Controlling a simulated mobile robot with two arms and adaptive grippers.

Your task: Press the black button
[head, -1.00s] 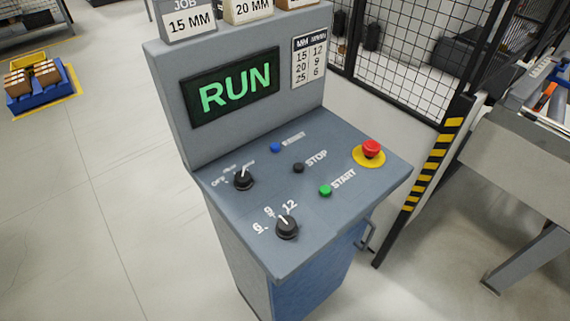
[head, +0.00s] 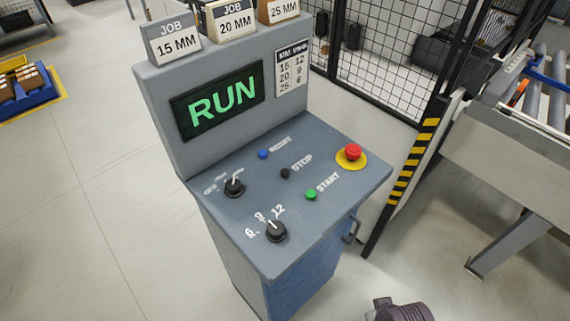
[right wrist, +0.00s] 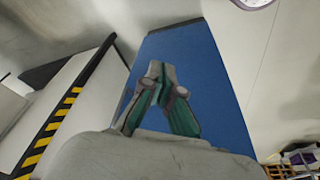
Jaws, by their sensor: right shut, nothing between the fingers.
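The black button (head: 285,173), labelled STOP, sits on the sloping top of the grey control console (head: 225,215) in the head view. It is between the blue RESET button (head: 263,154) and the green START button (head: 311,194). My right gripper (right wrist: 160,72) is shut and empty in the right wrist view, in front of the console's blue body (right wrist: 200,75). No button shows in that view. In the head view only a dark part of my right arm shows at the bottom edge, well below the console top. My left gripper is not in view.
A red emergency button (head: 353,152) on a yellow base is right of the black button. Two dark knobs (head: 276,231) (head: 234,187) stand at the left. The screen (head: 218,99) reads RUN. A mesh fence (head: 385,65) and striped post (head: 412,165) stand to the right.

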